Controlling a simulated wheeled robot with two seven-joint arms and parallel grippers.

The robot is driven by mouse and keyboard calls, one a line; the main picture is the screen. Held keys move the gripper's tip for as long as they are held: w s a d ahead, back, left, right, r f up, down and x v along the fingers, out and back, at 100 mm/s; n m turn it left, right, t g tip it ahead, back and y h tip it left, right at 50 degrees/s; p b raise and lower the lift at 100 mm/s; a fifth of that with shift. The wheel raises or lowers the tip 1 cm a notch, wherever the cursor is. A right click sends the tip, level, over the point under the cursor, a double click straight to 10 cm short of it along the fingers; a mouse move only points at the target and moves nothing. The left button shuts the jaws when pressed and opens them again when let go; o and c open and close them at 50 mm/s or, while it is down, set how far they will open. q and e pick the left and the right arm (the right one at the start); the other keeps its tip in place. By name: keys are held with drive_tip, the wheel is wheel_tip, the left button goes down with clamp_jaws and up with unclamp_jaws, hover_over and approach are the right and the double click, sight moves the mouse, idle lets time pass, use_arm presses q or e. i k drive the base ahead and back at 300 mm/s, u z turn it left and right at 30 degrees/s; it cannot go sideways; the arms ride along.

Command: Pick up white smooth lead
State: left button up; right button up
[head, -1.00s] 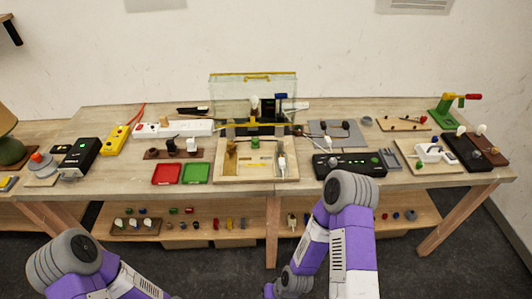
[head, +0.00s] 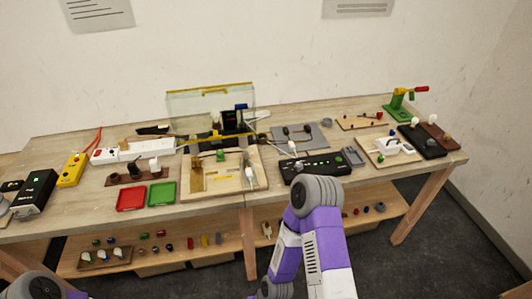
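A white plug-like piece with a thin pale lead (head: 250,174) lies at the right side of the wooden tray (head: 222,191) in the middle of the bench. Another small white piece (head: 292,147) sits just behind the black panel, near thin leads. At this size I cannot tell which of these is the white smooth lead. My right arm rises in front of the bench, below the black panel, but its gripper is not in view. Only a bit of my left arm shows at the bottom left, and its gripper is not in view.
A black panel (head: 316,168) stands right of the tray. Red (head: 131,199) and green (head: 162,194) trays lie to its left. A clear upright screen (head: 211,101) stands behind. A white power strip (head: 132,151) is at the left. A lower shelf holds small parts.

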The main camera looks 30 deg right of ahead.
sight(291, 145)
drive_tip(key=z, duration=1.85)
drive_tip(key=i, duration=0.95)
drive_tip(key=u, duration=1.65)
